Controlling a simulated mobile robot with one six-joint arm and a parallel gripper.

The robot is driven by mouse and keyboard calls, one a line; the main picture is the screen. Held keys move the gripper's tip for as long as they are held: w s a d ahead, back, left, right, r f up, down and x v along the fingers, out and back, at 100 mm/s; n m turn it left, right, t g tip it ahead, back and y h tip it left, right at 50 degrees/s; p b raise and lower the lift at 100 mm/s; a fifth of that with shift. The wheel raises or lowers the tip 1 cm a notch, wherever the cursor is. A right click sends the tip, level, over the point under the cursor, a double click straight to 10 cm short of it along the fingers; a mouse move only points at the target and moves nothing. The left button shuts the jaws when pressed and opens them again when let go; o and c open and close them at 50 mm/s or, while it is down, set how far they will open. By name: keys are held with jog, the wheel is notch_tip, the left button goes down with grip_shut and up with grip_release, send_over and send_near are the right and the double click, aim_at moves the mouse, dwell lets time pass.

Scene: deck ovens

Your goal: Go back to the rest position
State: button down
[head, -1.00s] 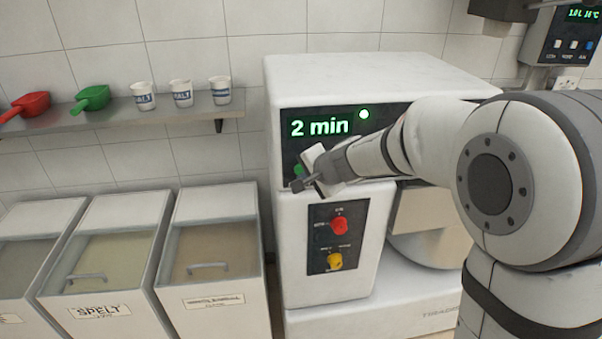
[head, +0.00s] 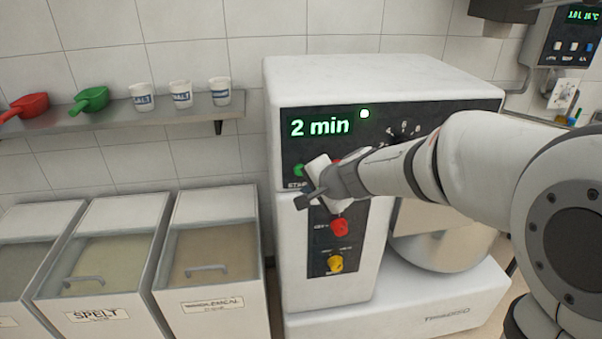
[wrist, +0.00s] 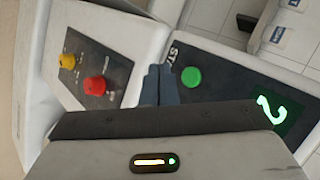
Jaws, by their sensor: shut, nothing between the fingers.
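My gripper (head: 303,201) is in front of the white mixer (head: 380,75), at the lower edge of its dark control panel. Its fingers are shut with nothing between them. In the wrist view the closed fingertips (wrist: 158,72) show beside the green start button (wrist: 191,77), apart from it as far as I can tell. My arm hides part of the panel and the bowl.
Below the panel are a red knob (head: 339,226) and a yellow knob (head: 335,263). Flour bins (head: 208,260) stand at left. A shelf (head: 150,113) holds a red scoop (head: 25,106), a green scoop (head: 90,99) and several cups. A control box (head: 570,45) hangs at upper right.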

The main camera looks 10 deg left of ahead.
dwell(0.4)
jog(key=s+d+f+n+g+h, duration=0.3)
jog(key=s+d+n+h, duration=0.3)
jog(key=s+d, duration=1.6)
jog(key=shift+s+d+f+n+g, duration=0.15)
jog(key=shift+s+d+n+g, duration=0.25)
jog(key=shift+s+n+g, duration=0.45)
jog(key=c, duration=2.1)
grip_release()
jog(key=shift+w, duration=0.1)
dwell(0.4)
